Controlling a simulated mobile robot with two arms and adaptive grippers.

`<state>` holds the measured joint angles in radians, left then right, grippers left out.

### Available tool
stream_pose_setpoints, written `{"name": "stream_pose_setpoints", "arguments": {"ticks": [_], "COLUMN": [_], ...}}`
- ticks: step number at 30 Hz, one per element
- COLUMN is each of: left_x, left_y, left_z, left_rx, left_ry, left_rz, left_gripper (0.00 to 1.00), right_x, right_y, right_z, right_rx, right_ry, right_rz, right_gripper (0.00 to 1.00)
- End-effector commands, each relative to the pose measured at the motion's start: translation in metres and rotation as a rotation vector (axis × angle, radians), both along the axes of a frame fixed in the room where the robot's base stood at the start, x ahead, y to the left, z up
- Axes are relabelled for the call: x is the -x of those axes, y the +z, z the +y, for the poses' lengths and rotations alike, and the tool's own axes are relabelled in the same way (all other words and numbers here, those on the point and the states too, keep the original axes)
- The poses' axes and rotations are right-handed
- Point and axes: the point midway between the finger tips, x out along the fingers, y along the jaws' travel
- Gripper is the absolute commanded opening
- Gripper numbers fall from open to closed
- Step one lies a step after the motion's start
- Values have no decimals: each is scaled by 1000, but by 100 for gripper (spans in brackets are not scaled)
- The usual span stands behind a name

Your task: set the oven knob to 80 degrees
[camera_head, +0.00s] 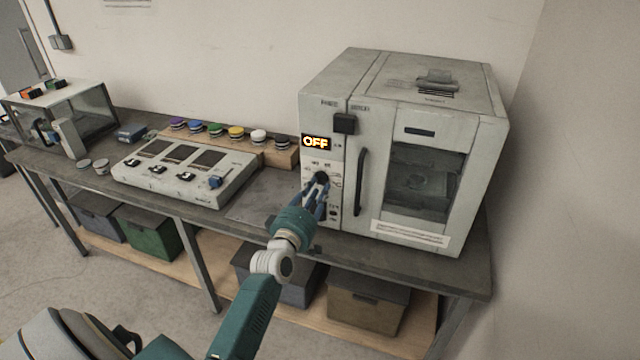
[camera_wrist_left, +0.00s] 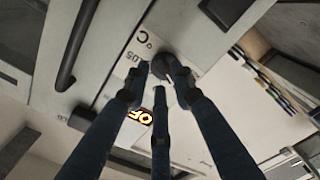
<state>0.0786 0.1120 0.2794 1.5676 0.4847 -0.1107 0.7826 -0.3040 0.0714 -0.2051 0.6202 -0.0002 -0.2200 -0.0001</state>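The oven (camera_head: 400,150) is a grey box at the right end of the bench, its display (camera_head: 316,142) reading OFF. My left gripper (camera_head: 320,181) is at its control panel, below the display, and hides the knob in the head view. In the left wrist view, the dark round knob (camera_wrist_left: 163,66) lies between the tips of my left gripper (camera_wrist_left: 160,75), near degree markings on a white panel. The fingertips are close around the knob; whether they press on it I cannot tell. The display (camera_wrist_left: 140,117) is partly covered by a finger. My right gripper is out of view.
The oven's door handle (camera_head: 361,181) stands out just right of my gripper. A control box (camera_head: 185,170) with small panels sits left on the bench, with several coloured round pieces on a wooden block (camera_head: 280,152) behind. Storage bins (camera_head: 368,303) fill the lower shelf.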

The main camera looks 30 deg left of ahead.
Motion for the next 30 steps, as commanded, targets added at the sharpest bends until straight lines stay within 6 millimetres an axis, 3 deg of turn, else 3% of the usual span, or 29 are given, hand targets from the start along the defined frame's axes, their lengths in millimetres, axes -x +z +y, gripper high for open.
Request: {"name": "stream_pose_setpoints", "arguments": {"ticks": [6,16,20,30], "left_x": [-22,-24,-24,-24], "left_y": [0,-1,-1,-1], "left_z": [5,6,6,6], "left_rx": [0,0,-1,-25], "left_ry": [-1,-1,-1,-1], "left_rz": [0,1,2,7], "left_gripper": [24,24,0,0], "right_x": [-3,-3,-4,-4], "right_y": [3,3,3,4], "right_z": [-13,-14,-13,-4], "right_rx": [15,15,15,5], "right_ry": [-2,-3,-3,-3], "right_rz": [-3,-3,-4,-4], "right_gripper": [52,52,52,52]}}
